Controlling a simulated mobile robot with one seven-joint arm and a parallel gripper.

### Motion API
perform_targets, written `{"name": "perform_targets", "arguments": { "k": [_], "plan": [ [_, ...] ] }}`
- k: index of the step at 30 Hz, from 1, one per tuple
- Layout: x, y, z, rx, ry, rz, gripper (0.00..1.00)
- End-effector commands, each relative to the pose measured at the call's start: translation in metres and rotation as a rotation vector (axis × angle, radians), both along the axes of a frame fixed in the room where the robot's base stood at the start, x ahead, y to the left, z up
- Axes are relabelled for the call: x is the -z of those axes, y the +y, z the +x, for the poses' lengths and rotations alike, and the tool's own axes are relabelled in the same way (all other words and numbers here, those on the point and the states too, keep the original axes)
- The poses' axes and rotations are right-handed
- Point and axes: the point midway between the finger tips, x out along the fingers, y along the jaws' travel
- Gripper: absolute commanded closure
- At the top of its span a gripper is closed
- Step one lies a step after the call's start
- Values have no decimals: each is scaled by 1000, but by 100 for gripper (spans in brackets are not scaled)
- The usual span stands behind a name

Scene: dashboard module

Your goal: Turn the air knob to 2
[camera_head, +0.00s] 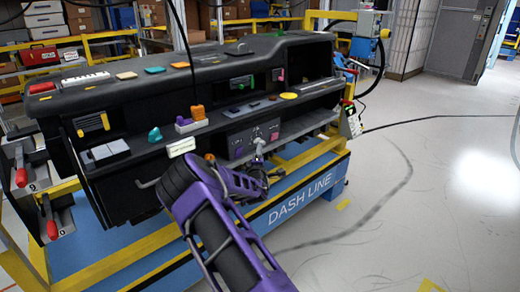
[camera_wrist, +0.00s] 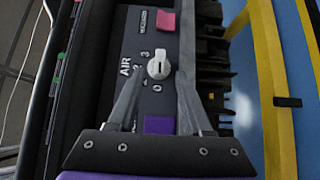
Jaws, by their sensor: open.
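The air knob (camera_wrist: 159,64) is a small white knob on a dark panel (camera_wrist: 120,50) marked AIR, with the numbers 3, 2, 1 and 0 around it. A dark mark shows on its face, but I cannot tell for sure which number it points to. My gripper (camera_wrist: 160,79) is open, with one finger on each side of the knob; I cannot tell whether either finger touches it.
A pink switch (camera_wrist: 165,20) and a purple block (camera_wrist: 158,125) sit on the same panel near the knob. The dashboard (camera_head: 120,105) rests on a blue and yellow stand marked DASH LINE (camera_head: 300,197). Open floor lies to the right.

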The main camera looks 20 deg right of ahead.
Motion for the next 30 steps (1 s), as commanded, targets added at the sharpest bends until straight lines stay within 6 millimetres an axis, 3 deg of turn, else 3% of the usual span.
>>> {"name": "perform_targets", "arguments": {
  "k": [9,21,30],
  "plan": [
    [0,-16,34,0,-1,0,50],
    [0,-18,39,0,0,1,50],
    [0,-18,39,0,0,1,100]
  ]
}}
